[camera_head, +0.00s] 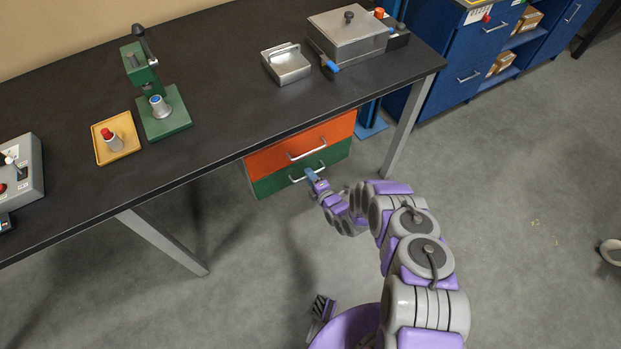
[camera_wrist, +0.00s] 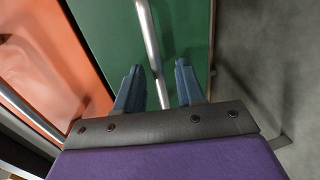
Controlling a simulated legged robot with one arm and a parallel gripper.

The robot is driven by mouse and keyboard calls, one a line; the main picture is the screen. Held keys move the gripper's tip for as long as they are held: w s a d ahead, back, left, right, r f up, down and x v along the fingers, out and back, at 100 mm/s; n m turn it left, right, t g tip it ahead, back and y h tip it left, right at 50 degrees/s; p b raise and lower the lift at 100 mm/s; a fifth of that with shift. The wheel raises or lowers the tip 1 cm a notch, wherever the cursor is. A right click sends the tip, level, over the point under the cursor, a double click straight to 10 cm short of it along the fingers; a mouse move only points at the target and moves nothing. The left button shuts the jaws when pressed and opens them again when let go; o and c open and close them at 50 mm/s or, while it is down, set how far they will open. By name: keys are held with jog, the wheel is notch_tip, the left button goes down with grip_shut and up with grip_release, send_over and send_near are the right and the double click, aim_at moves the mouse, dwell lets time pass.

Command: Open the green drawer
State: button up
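The green drawer (camera_head: 272,184) is the lower of two drawers under the black workbench. Its front looks about flush with the orange drawer above, so it appears closed. Its silver bar handle (camera_wrist: 149,37) runs between my two blue fingertips in the wrist view. My gripper (camera_wrist: 158,85) is open, with a visible gap on each side of the bar. Whether a fingertip touches the green front cannot be told.
The orange drawer (camera_head: 300,145) with its own handle sits directly above. A grey table leg (camera_head: 408,125) stands right of the drawers. The bench top (camera_head: 225,95) overhangs them. Open grey floor (camera_head: 520,200) lies in front and to the right.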

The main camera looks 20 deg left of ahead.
jog(key=shift+d, duration=0.2)
jog(key=shift+a, duration=0.25)
jog(key=c, duration=0.6)
grip_shut()
jog(key=shift+d, duration=0.1)
